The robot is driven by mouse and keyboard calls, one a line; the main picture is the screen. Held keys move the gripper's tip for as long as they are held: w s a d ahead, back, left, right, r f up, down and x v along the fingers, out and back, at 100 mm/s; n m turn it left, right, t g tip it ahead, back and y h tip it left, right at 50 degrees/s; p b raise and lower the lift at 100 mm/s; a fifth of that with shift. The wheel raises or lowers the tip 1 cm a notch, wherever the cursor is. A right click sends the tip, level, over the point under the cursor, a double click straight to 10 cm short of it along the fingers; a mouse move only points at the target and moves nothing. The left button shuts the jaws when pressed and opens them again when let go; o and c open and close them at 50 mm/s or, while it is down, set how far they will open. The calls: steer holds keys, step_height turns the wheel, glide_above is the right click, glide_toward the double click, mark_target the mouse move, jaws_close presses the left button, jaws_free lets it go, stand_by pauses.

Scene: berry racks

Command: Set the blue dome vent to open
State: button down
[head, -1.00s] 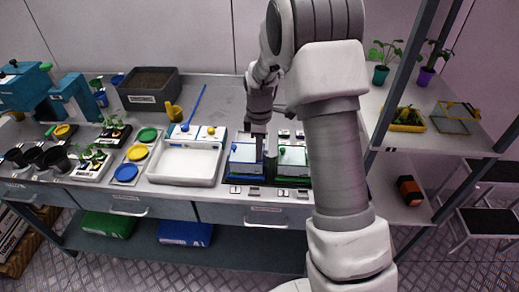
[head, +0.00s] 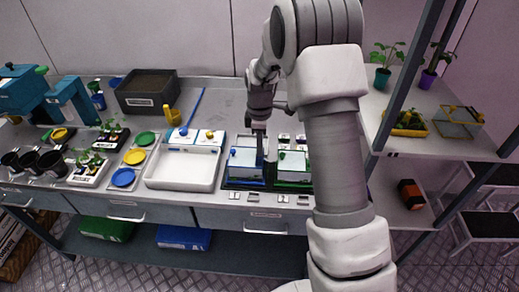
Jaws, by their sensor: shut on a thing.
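The blue dome (head: 246,172), a clear box-like cover with a blue frame, sits in the dark tray on the bench in the head view. A small blue knob (head: 233,151) stands on its top left. My gripper (head: 260,153) points straight down over the right part of the dome's top, its fingers close together. It is shut on the blue dome's vent, as far as the small view allows; the fingers mostly hide the vent, and its setting cannot be read.
A green-framed dome (head: 294,167) stands close on the right. A white tray (head: 182,169) lies close on the left. A shelf rack (head: 405,105) with potted plants stands to the right of my arm. Dishes, black pots and seedlings fill the bench's left side.

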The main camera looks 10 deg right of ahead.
steer(key=shift+w, duration=0.15)
steer(key=c, duration=0.8)
jaws_free()
steer(key=shift+c, duration=0.2)
step_height(320, 180, up, 18)
steer(key=shift+f, duration=0.25)
steer(key=shift+s+r, duration=0.1)
steer(key=shift+s, duration=0.1)
steer(key=s+r+m+t, duration=0.2)
steer(key=s+r+m, duration=0.25)
steer(key=s, duration=0.55)
steer(key=s+r+m+t, duration=0.2)
steer(key=s+r+m, duration=0.25)
steer(key=s, duration=0.65)
steer(key=s+f+m+t, duration=0.1)
steer(key=s+f+m, duration=0.3)
steer(key=s, duration=0.4)
steer(key=shift+a+m+t, duration=0.3)
steer(key=shift+a+m, duration=0.15)
steer(key=shift+m, duration=0.25)
